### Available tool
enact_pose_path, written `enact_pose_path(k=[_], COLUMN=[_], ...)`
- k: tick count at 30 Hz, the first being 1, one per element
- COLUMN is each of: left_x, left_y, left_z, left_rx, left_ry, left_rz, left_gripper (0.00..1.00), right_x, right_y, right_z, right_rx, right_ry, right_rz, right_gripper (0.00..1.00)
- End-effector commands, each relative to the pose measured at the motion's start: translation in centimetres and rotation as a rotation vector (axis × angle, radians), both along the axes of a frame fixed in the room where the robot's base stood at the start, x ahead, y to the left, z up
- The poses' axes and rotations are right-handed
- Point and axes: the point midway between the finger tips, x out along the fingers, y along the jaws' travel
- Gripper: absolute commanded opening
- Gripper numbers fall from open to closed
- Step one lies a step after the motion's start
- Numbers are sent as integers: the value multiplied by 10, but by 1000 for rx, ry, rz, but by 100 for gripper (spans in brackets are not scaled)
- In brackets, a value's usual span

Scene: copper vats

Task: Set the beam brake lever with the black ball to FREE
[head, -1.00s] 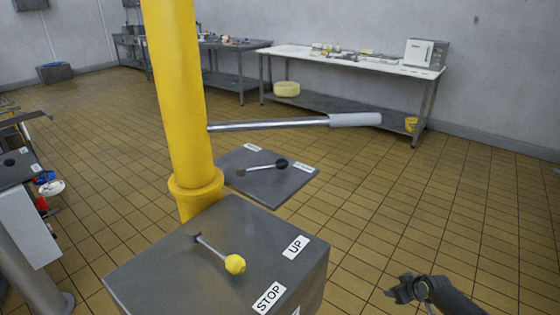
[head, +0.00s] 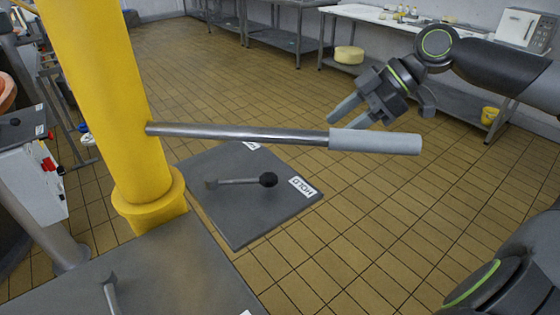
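The brake lever (head: 240,182) with its black ball (head: 268,180) sits on a dark grey plate (head: 240,220) beyond the yellow column. Its ball end points right, towards a white label reading HOLD (head: 303,187). A second white label (head: 251,145) on the plate's far edge is mostly hidden by the bar, so I cannot read it. My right gripper (head: 347,116) is raised at the upper right, beyond the bar's grey grip and apart from the lever. Its two fingers are spread and empty. My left gripper is not in view.
A metal bar with a grey grip (head: 375,142) sticks out from the yellow column (head: 110,100) and crosses above the plate. A grey box top (head: 170,270) with another lever is in front.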

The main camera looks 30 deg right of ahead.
Motion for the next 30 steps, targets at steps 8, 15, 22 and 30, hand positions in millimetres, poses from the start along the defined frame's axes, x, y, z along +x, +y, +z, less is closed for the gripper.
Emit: enact_pose_path(k=[8,15,22,30], left_x=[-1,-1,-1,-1], left_y=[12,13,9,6], left_z=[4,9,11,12], left_rx=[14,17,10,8], left_ry=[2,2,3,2], left_rz=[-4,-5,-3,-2], left_gripper=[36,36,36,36], right_x=[-3,2,9,17], right_y=[7,15,26,42], right_z=[-3,-12,-23,-40], right_rx=[5,5,4,5], right_ry=[6,4,2,1], right_rz=[19,19,14,12], right_gripper=[50,50,50,50])
